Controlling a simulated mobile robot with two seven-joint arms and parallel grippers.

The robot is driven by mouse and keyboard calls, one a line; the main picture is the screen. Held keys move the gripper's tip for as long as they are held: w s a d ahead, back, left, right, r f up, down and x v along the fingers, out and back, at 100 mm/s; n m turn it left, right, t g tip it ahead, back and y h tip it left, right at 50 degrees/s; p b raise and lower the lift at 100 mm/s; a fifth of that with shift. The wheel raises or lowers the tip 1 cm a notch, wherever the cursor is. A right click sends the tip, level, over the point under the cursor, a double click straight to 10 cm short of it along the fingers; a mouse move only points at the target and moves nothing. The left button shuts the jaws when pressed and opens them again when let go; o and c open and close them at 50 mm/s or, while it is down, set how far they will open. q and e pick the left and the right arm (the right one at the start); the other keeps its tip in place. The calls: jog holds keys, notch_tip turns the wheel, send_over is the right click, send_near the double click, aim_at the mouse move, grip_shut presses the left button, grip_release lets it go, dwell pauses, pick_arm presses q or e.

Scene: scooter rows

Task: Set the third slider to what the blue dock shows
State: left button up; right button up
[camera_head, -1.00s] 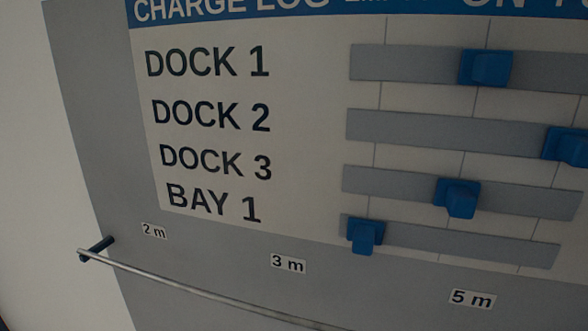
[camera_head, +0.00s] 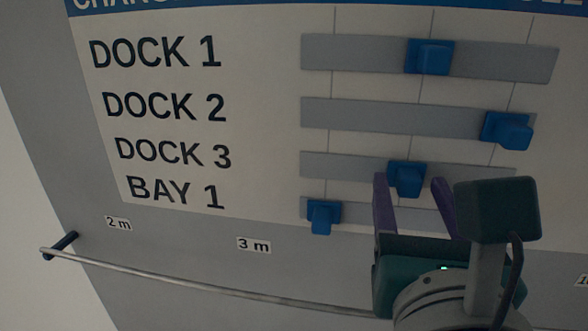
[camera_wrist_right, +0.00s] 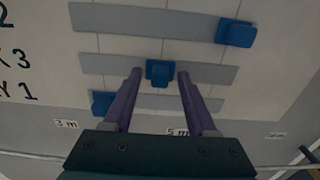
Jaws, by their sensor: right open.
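My left gripper is not in view. The blue dock is not in view.
The DOCK 1 slider (camera_head: 430,57) and DOCK 2 slider (camera_head: 507,130) lie above. The BAY 1 slider (camera_head: 323,216) is at its track's left end, below and left of my gripper. A metal rail (camera_head: 200,283) runs along below the board.

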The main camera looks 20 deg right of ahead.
grip_shut()
dwell(0.5)
dwell(1.0)
